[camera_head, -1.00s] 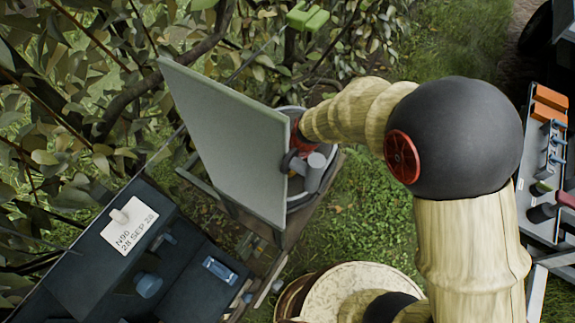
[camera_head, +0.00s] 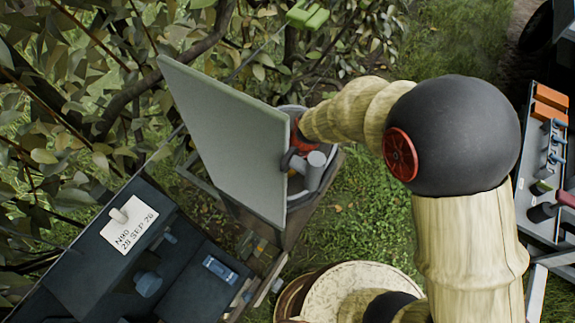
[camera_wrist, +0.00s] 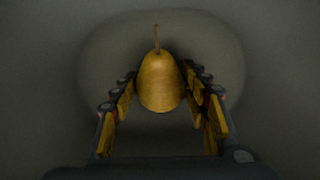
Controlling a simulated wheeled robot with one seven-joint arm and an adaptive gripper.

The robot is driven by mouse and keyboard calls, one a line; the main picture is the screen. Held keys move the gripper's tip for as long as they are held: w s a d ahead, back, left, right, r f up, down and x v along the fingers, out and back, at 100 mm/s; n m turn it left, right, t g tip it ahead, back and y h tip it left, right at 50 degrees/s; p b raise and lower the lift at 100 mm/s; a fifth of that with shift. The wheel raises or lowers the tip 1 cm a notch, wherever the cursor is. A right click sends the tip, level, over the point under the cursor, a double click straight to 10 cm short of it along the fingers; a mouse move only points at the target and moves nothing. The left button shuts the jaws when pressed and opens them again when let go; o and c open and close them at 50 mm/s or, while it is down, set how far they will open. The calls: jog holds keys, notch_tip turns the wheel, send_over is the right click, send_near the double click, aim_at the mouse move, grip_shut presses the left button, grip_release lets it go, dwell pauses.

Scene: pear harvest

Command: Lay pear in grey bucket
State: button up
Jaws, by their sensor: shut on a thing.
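A yellow-brown pear (camera_wrist: 159,84) with a thin stem stands between the fingers of my gripper (camera_wrist: 160,92) in the wrist view, stem pointing to the top of the picture. The fingers are shut on its two sides. Behind it is the smooth, dim inside of the grey bucket (camera_wrist: 105,60). In the head view, the grey bucket (camera_head: 299,205) stands right of an upright grey-green panel, which hides part of it. My gripper (camera_head: 297,165) is down in its mouth and mostly hidden. Whether the pear touches the bucket floor I cannot tell.
The grey-green panel (camera_head: 222,130) rises close along the bucket's left side. A dark case (camera_head: 95,265) with a dated label lies at lower left. A pale round-topped object (camera_head: 335,290) is below, a tool tray (camera_head: 545,175) at right. Branches hang behind.

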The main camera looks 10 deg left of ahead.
jog(key=shift+f, duration=0.15)
jog(key=o, duration=1.2)
jog(key=shift+o, duration=0.7)
jog(key=v, duration=1.2)
